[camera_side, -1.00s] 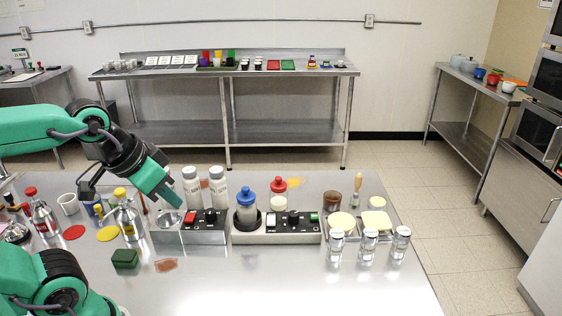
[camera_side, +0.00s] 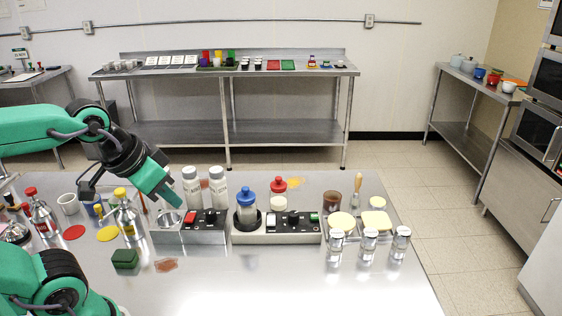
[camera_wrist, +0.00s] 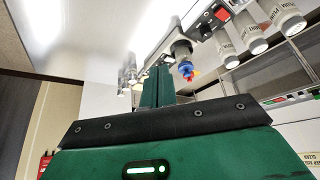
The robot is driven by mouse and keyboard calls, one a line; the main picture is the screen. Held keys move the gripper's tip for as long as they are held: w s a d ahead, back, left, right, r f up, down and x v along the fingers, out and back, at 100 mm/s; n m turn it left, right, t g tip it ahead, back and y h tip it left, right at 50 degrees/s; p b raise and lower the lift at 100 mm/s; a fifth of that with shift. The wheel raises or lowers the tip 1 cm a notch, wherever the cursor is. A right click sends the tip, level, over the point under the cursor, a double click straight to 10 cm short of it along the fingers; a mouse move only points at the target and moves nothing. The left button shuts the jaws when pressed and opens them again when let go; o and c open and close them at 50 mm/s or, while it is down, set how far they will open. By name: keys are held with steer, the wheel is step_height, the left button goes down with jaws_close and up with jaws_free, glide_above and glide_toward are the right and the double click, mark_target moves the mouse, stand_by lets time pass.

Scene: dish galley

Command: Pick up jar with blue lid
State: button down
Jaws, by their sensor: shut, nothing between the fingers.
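The jar with the blue lid (camera_side: 247,207) stands upright in a dark round holder on a grey base near the middle of the table. It also shows in the wrist view (camera_wrist: 183,55), beyond the fingertips, with its blue lid toward me. My gripper (camera_side: 174,199) is to the left of the jar, over the left grey unit and apart from the jar. In the wrist view my green fingers (camera_wrist: 157,85) are together and hold nothing. A red-lidded jar (camera_side: 279,198) stands just right of and behind the blue-lidded one.
Several clear jars (camera_side: 368,244) stand at right. A green block (camera_side: 125,258) lies at front left. The front middle of the table is clear.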

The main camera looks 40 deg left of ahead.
steer(key=c, duration=2.2)
jaws_free()
steer(key=c, duration=0.5)
jaws_free()
steer(key=shift+w, duration=0.1)
